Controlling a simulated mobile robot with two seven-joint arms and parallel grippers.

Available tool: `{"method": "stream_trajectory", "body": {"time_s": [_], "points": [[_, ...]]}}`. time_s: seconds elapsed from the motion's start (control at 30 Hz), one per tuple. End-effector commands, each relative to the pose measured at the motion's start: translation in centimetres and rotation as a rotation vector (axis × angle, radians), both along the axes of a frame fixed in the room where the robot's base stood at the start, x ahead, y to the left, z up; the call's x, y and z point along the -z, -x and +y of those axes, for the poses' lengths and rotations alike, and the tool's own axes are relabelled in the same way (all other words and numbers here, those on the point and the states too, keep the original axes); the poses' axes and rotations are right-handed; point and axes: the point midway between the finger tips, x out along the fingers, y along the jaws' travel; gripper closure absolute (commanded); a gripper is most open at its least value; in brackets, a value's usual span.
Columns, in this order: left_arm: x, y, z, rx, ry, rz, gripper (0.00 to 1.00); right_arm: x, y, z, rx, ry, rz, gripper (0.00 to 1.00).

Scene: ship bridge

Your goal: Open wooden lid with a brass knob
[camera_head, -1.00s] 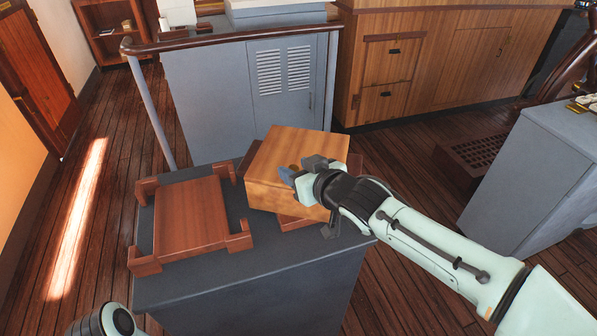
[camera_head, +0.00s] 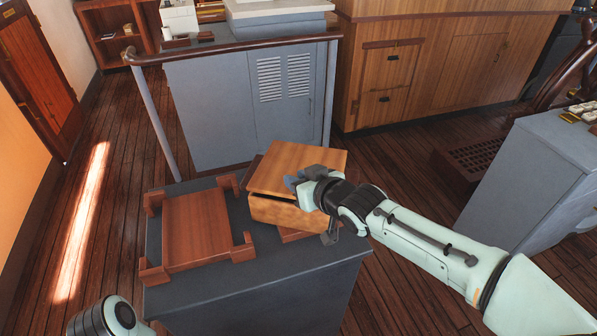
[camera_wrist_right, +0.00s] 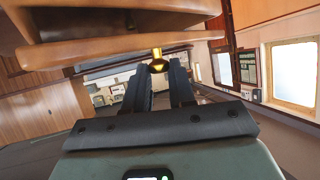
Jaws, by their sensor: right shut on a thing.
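The wooden box (camera_head: 278,214) stands on the grey cabinet top in the head view. Its wooden lid (camera_head: 290,164) is tilted slightly up, with a dark gap along the front edge. My right gripper (camera_head: 303,180) is at the lid's front edge, on the right side. In the right wrist view the brass knob (camera_wrist_right: 157,60) sits between the fingertips of the right gripper (camera_wrist_right: 160,68), which is shut on it. The knob is hidden by the gripper in the head view. My left gripper is not visible; only part of my left arm shows at bottom left.
A reddish wooden holder (camera_head: 197,230) with raised corner pieces lies left of the box on the grey cabinet (camera_head: 255,290). A railed grey console (camera_head: 225,110) stands behind. Another grey console (camera_head: 550,175) is on the right. Wooden floor is free on the left.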

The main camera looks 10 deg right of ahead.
Motion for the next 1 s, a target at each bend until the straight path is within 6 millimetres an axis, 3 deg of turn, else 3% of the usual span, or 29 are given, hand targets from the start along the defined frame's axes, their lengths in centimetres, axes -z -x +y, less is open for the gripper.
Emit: {"method": "stream_trajectory", "body": {"time_s": [0.03,0.1,0.4,0.6,1.0], "points": [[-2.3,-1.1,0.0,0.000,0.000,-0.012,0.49,-1.4,-0.3,-0.2,0.003,-0.005,0.017,1.00],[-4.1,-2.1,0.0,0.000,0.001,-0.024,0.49,-2.1,-0.6,-0.2,0.003,-0.015,0.040,1.00],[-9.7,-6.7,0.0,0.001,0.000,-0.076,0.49,-4.1,-1.7,-0.6,0.003,-0.061,0.152,1.00],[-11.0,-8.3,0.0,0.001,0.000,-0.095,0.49,-5.4,-2.6,-0.9,0.000,-0.099,0.244,1.00],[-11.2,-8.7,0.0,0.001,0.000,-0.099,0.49,-8.0,-4.7,-1.6,-0.003,-0.169,0.436,1.00]]}}
